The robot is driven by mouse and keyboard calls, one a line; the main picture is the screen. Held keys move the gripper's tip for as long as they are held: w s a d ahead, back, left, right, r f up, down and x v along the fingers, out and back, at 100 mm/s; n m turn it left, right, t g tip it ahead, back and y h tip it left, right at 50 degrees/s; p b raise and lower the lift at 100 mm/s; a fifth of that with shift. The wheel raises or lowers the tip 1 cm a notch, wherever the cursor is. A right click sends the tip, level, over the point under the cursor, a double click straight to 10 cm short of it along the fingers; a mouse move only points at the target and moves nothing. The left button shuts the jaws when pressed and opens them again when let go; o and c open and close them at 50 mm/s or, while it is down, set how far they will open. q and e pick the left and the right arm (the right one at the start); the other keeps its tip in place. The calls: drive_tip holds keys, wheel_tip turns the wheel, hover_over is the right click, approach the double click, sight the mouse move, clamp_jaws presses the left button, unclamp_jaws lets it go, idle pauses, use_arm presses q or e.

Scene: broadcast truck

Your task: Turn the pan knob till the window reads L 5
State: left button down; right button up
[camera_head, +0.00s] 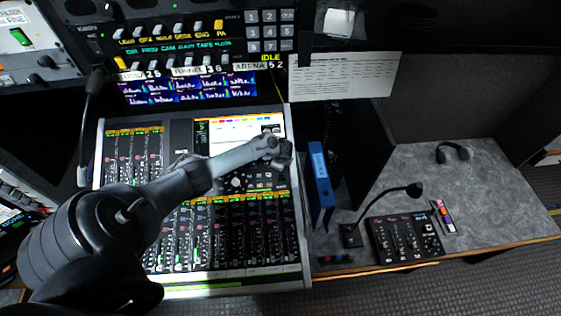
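The mixing console (301,250) fills the middle of the view, with rows of faders and a small screen (228,132) in its upper right part. No window reading L or R can be made out. My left arm reaches across the console from the lower left, and my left gripper (284,156) is over the console's right edge, beside the screen. Its fingers are too small and dark to tell open from shut. My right gripper is not in view.
A blue binder (320,180) stands just right of the console. A gooseneck microphone (89,125) rises at the console's left. A paper sheet (345,76) hangs above.

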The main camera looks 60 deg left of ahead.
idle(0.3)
use_arm(q)
drive_tip(key=c, duration=1)
unclamp_jaws()
drive_tip(key=shift+r, duration=0.1)
drive_tip(key=shift+d+r, duration=0.15)
drive_tip(key=shift+r, duration=0.1)
drive_tip(key=shift+p+v, duration=1.5)
drive_tip(key=shift+v, duration=3.5)
drive_tip(key=shift+s, duration=0.1)
